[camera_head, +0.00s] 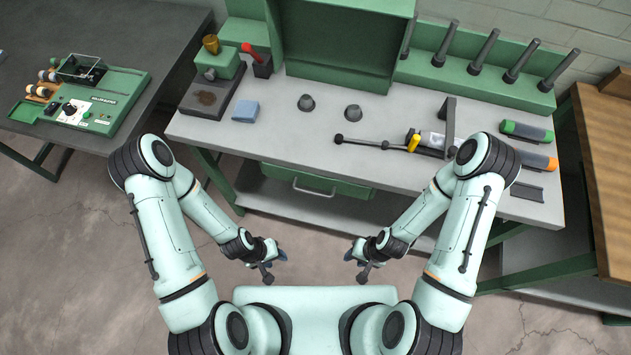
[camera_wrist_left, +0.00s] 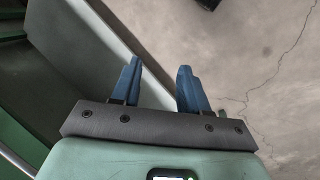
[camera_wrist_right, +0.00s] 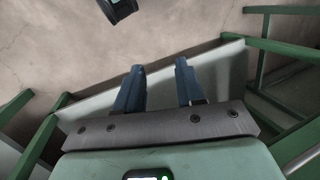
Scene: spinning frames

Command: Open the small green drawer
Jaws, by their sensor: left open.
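The small green drawer (camera_head: 318,182) is set under the front edge of the grey workbench top (camera_head: 260,140). It looks closed, with a pale metal bar handle (camera_head: 314,189) on its front. My left gripper (camera_head: 268,270) hangs in front of and below the bench, left of the drawer, apart from it. In the left wrist view its blue fingers (camera_wrist_left: 157,88) are apart with nothing between them. My right gripper (camera_head: 362,268) hangs right of the drawer, also apart from it. In the right wrist view its blue fingers (camera_wrist_right: 160,88) are spread and empty.
On the bench stand a green cabinet (camera_head: 345,40), two grey cones (camera_head: 306,103), a blue block (camera_head: 245,111) and a rod with a yellow handle (camera_head: 413,143). A lower shelf (camera_head: 290,203) runs beneath the drawer. A dark table (camera_head: 130,40) stands left, a wooden one (camera_head: 612,140) right.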

